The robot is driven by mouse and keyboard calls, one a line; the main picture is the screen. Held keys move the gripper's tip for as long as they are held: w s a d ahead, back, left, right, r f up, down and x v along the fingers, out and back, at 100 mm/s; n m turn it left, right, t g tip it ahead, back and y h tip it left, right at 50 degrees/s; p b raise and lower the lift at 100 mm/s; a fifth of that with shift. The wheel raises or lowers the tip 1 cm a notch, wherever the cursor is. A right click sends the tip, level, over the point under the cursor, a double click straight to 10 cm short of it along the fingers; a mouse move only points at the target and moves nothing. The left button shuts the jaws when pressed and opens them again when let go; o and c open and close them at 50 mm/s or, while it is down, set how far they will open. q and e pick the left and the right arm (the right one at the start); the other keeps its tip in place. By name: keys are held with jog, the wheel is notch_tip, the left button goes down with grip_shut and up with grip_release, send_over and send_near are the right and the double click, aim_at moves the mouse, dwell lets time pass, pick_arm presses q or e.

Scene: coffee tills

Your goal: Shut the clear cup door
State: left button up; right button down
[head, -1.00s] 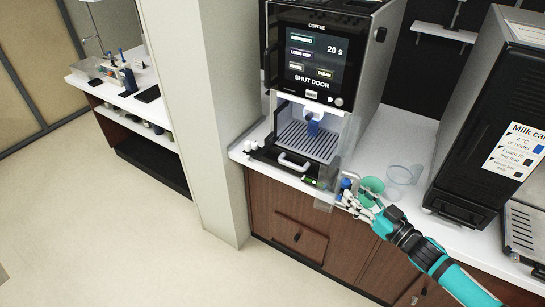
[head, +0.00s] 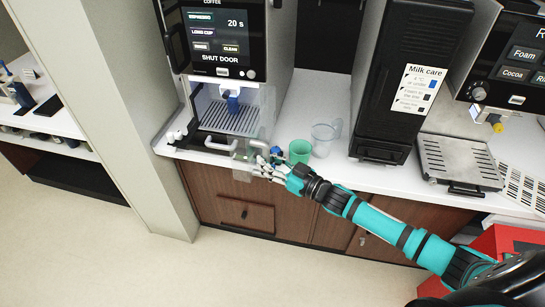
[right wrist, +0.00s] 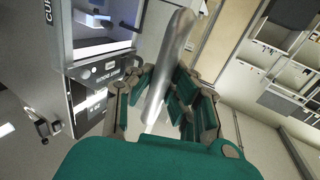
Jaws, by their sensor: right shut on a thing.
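The clear cup door (head: 242,168) is a see-through pane standing open at the front right of the coffee machine's cup bay (head: 228,118). It juts out past the counter's front edge. My right gripper (head: 262,167) is at the door's outer part, shut on it. The machine's screen (head: 218,38) reads "SHUT DOOR". My left gripper is not in view.
A green cup (head: 300,151) and a clear jug (head: 325,138) stand on the counter close right of my gripper. A dark milk unit (head: 400,90) and a grey drip tray (head: 458,160) are farther right. The floor in front is clear.

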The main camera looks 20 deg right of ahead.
aim_at(242, 163)
jog(key=shift+w+a, duration=0.2)
jog(key=shift+a, duration=0.55)
jog(key=shift+w+a, duration=0.45)
jog(key=shift+a, duration=0.5)
jog(key=shift+w+a, duration=0.4)
jog(key=shift+a, duration=0.5)
jog(key=shift+w+a, duration=0.45)
jog(key=shift+a, duration=0.5)
jog(key=shift+f, duration=0.1)
jog(key=w+a+b, duration=0.2)
jog(key=w+a, duration=0.1)
jog(key=a, duration=0.1)
jog(key=shift+w+a, duration=0.4)
